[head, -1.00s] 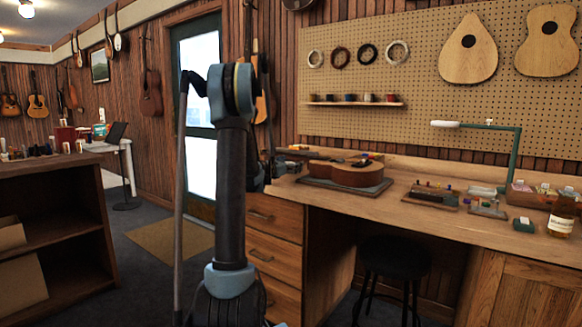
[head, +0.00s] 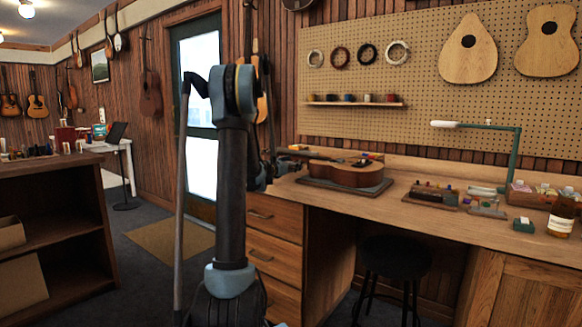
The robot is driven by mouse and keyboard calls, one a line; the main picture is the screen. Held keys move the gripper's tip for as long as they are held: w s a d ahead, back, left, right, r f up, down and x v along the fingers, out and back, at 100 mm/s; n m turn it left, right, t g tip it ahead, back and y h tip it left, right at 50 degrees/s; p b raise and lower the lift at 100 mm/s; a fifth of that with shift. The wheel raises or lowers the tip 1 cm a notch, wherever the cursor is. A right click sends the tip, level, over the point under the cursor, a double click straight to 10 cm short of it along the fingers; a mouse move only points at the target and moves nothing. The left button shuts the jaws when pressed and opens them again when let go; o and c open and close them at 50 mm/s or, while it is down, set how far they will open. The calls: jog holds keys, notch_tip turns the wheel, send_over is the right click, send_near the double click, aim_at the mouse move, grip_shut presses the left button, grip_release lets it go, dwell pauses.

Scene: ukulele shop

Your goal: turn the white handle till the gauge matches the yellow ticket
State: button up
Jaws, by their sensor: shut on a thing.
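My gripper (head: 288,166) is small and dark in the head view, at the left end of the workbench (head: 430,222), mostly behind my own arm. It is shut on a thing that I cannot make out. I cannot make out the white handle, the gauge or the yellow ticket for certain. A small yellow and red patch (head: 373,156) shows behind the ukulele body, too small to identify.
A ukulele body (head: 352,174) lies on a dark mat (head: 376,190) to the right of my gripper. Further right are a tool tray (head: 432,197), a green lamp (head: 518,150) and a bottle (head: 562,216). A black stool (head: 394,255) stands under the bench.

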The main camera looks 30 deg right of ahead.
jog(key=shift+w+m, duration=0.1)
jog(key=shift+m, duration=0.2)
jog(key=shift+c, duration=0.2)
jog(key=m, duration=0.3)
jog(key=shift+m, duration=2.1)
jog(key=o, duration=1.2)
jog(key=shift+a, duration=0.1)
jog(key=v, duration=1.2)
jog(key=shift+f, duration=0.15)
